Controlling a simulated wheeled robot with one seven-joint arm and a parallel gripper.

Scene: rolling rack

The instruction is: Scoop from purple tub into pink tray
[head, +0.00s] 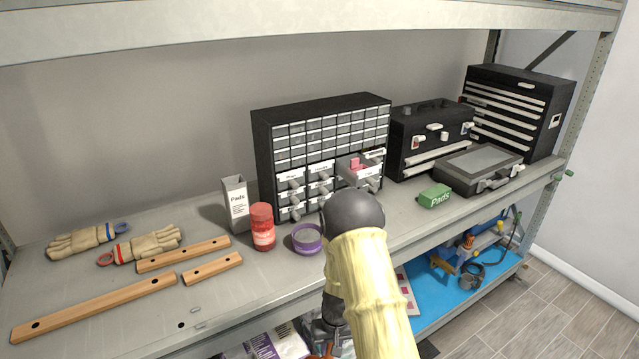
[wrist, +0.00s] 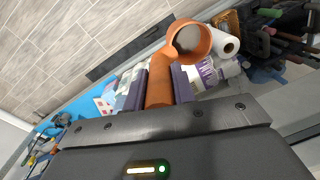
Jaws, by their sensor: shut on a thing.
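The purple tub (head: 307,239) is a short round tub on the shelf, left of my arm in the head view; its inside looks grey. My gripper (wrist: 158,88) is shut on the handle of an orange scoop (wrist: 161,75). The scoop's round cup, at the top of the wrist view, has a greyish inside; I cannot tell whether that is contents. In the head view my gripper (head: 328,335) hangs low in front of the shelf's front edge, below the tub and partly hidden by my arm. I cannot make out a pink tray for certain; a pink item (head: 355,163) shows in an open cabinet drawer.
A red jar (head: 263,228) and an open Pads box (head: 235,204) stand left of the tub. A drawer cabinet (head: 320,110) is behind it. Wooden bars and gloves lie left. The lower shelf (head: 433,301) holds tools.

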